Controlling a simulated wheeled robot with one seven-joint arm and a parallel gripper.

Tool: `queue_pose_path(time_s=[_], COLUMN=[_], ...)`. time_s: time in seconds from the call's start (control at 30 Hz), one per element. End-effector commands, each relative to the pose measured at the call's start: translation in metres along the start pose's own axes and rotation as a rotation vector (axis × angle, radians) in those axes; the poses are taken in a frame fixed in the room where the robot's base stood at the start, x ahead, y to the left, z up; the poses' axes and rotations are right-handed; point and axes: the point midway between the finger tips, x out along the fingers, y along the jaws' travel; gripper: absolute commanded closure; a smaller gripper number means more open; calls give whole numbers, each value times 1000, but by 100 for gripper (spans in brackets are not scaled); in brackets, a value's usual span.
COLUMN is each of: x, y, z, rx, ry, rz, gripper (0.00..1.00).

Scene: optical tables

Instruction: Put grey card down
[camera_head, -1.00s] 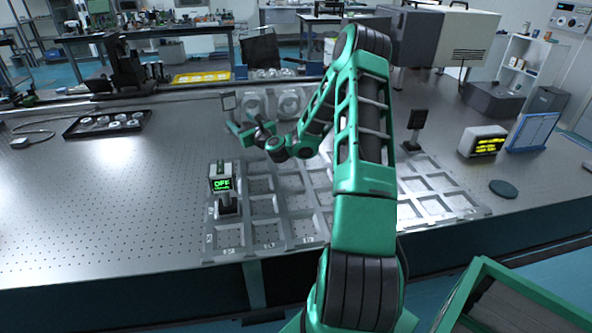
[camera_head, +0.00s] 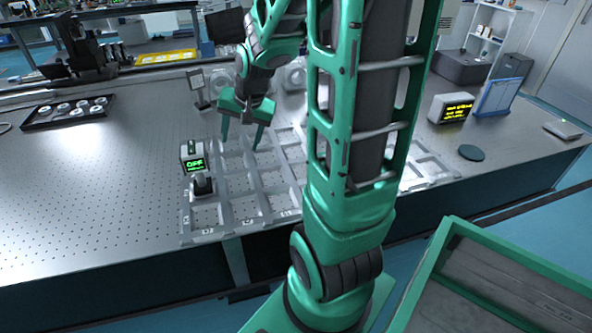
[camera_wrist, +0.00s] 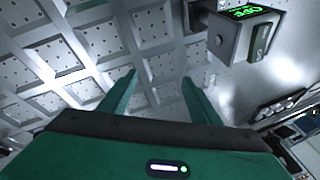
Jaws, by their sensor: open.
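My gripper (camera_head: 241,141) is open, pointing down over the left part of the pale compartment tray (camera_head: 232,183). In the wrist view its two green fingers (camera_wrist: 159,78) are apart with nothing between them, and tray cells show beyond. A small upright plate with a grey face and dark frame (camera_head: 196,80) stands on a dark foot behind the tray, left of my gripper. I cannot tell whether it is the grey card. No other clear grey card shows; my arm hides part of the tray.
A small box with a green "OFF" display (camera_head: 193,158) stands at the tray's left side; it also shows in the wrist view (camera_wrist: 245,35). Pale round-faced parts (camera_head: 294,77) stand behind the tray. A black tray (camera_head: 68,112) lies left. The perforated tabletop (camera_head: 110,180) between is clear.

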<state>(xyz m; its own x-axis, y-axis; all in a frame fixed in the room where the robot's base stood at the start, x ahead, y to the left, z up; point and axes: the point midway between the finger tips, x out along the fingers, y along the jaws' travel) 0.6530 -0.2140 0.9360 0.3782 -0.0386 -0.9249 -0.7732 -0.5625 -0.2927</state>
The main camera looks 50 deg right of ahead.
Motion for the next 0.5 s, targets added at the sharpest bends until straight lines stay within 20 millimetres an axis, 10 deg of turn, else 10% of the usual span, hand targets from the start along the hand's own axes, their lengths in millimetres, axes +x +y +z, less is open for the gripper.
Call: queue_pose_path(time_s=[0.3, 0.5], x=[-90, -119], y=[108, 146], z=[85, 124], rx=[-302, -394], ry=[-176, -288], rz=[210, 237], gripper=[43, 43])
